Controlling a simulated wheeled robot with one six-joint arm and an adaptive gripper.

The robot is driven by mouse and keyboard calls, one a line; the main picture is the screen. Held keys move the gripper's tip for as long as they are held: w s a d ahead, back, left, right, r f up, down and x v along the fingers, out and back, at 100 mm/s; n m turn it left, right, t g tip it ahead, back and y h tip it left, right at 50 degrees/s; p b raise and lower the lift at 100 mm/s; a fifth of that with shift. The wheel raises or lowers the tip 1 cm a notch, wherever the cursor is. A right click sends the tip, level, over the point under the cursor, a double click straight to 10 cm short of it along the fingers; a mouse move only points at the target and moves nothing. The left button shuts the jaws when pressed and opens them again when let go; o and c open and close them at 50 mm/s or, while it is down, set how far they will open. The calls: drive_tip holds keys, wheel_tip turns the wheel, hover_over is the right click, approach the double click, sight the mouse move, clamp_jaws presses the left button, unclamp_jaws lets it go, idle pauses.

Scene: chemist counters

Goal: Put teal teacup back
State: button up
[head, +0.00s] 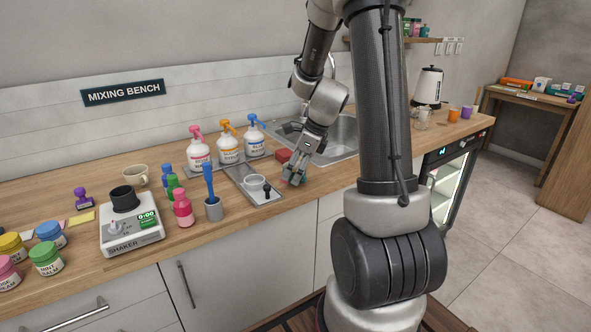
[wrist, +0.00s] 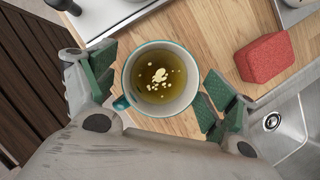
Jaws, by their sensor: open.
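The teal teacup (wrist: 186,57) shows in the wrist view from above. It has a teal outside, a white inside, and yellow-brown liquid with pale flecks. Its teal handle points to the lower left. My gripper (wrist: 161,76) is open, with its green-padded fingers on either side of the cup. Gaps show between the pads and the cup wall, narrow on the right. In the head view my gripper (head: 294,174) is low over the wooden counter, right of the metal tray. I cannot make out the teacup clearly there; the gripper covers that spot.
A red sponge (wrist: 275,58) lies close by, near the sink (head: 341,135). Pump bottles (head: 228,147) stand behind. A beige cup (head: 134,175) and a shaker (head: 131,233) stand further left.

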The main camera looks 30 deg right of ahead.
drive_tip(key=v, duration=1.2)
drive_tip(key=s+a+r+n+h, duration=0.1)
drive_tip(key=s+a+r+n, duration=0.2)
drive_tip(key=s+n, duration=0.7)
drive_tip(key=s+a+r+n+t+h, duration=0.1)
drive_tip(key=s+a+n, duration=0.4)
drive_tip(key=s+n, duration=0.5)
drive_tip(key=shift+a+r+n+h, duration=0.35)
drive_tip(key=shift+r+n+h, duration=0.45)
drive_tip(key=shift+n, duration=2.7)
drive_tip(key=shift+s+r, duration=0.1)
drive_tip(key=shift+r, duration=0.1)
drive_tip(key=shift+c, duration=0.2)
